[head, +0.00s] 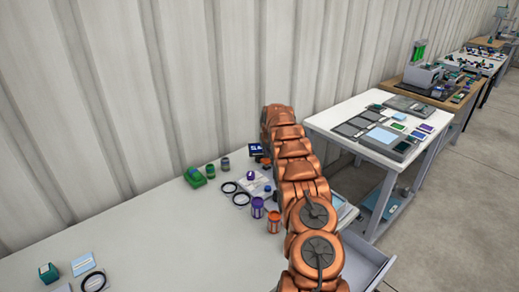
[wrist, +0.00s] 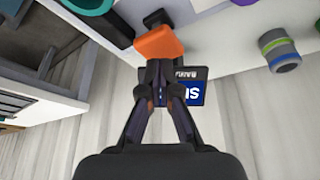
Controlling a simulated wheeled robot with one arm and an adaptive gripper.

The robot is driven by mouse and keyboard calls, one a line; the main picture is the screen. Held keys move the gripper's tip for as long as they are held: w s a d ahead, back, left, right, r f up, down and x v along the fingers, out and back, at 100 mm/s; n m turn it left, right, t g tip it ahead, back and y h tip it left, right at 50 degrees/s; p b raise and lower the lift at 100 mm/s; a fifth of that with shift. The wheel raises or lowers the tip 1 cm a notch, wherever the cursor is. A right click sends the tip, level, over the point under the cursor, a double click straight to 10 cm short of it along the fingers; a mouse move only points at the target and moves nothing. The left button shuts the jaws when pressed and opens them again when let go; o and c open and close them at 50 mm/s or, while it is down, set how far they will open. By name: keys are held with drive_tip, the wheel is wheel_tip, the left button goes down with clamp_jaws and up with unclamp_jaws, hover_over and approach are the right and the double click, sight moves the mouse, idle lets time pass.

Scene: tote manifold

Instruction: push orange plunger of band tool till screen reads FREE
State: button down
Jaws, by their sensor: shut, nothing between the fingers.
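The band tool's orange plunger (wrist: 158,44) shows in the wrist view as an orange block on a dark stem. My gripper (wrist: 161,72) is shut and empty, its fingertips at the near edge of the plunger; I cannot tell if they touch it. Behind the fingers is the tool's dark blue screen (wrist: 192,92), with large white characters. The fingers cover part of it, so I cannot read the whole word. In the head view the screen (head: 256,149) stands near the wall, left of my arm, its text too small to read. My arm hides the gripper there.
A green device (head: 194,177), black rings (head: 241,199), a purple container (head: 257,208) and an orange container (head: 273,222) stand on the white table (head: 150,235) beside my arm. A banded grey-green cylinder (wrist: 279,50) is right of the plunger in the wrist view. The table's middle is clear.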

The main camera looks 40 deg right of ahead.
drive_tip(key=shift+f+b, duration=0.85)
drive_tip(key=shift+f, duration=0.95)
drive_tip(key=shift+r, duration=2)
drive_tip(key=shift+r, duration=0.1)
wheel_tip(320, 180, up, 7)
drive_tip(key=p, duration=0.5)
hover_over(267, 160)
drive_tip(key=shift+f+b, duration=0.35)
drive_tip(key=shift+f, duration=2.55)
drive_tip(key=shift+f+b, duration=0.3)
drive_tip(key=shift+f, duration=0.35)
